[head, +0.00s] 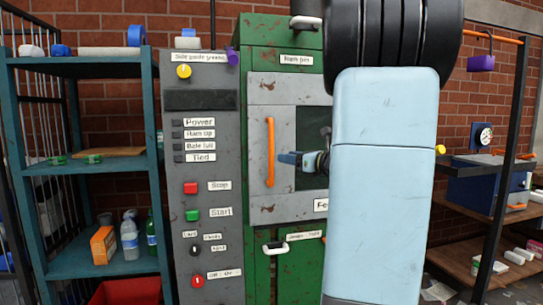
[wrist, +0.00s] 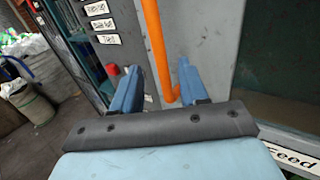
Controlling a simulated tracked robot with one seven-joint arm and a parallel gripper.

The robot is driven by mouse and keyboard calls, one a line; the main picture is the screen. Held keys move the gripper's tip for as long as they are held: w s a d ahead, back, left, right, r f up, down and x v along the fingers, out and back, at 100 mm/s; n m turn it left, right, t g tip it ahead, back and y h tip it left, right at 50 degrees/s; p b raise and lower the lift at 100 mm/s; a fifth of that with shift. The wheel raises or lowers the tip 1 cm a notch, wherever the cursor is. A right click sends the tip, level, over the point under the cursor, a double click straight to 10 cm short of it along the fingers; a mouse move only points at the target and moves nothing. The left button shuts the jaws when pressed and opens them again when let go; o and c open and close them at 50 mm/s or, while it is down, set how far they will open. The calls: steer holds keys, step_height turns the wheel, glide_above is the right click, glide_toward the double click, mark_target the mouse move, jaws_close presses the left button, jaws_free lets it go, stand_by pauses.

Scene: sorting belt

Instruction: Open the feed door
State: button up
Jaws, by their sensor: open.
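The feed door (head: 261,196) is a grey metal panel with a dark window, set in the green machine, and it looks closed. Its handle (head: 269,152) is a vertical orange bar on the door's left side. In the wrist view the handle (wrist: 157,50) runs down from the top, and its lower end shows between the fingers. My gripper (wrist: 157,88) is open, its two blue fingers pointing at the handle; I cannot tell if they touch it. In the head view my gripper (head: 287,158) is just right of the handle. My arm hides the door's right part.
A grey control panel (head: 203,260) with a red stop button (head: 190,188) and a green start button (head: 192,215) stands left of the door. A teal shelf (head: 90,169) with bottles is further left. A white-gripped handle (head: 275,248) sits below the door.

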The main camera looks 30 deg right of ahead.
mark_target(273, 155)
steer(key=x, duration=0.8)
steer(key=shift+w, duration=0.15)
jaws_close()
stand_by(0.4)
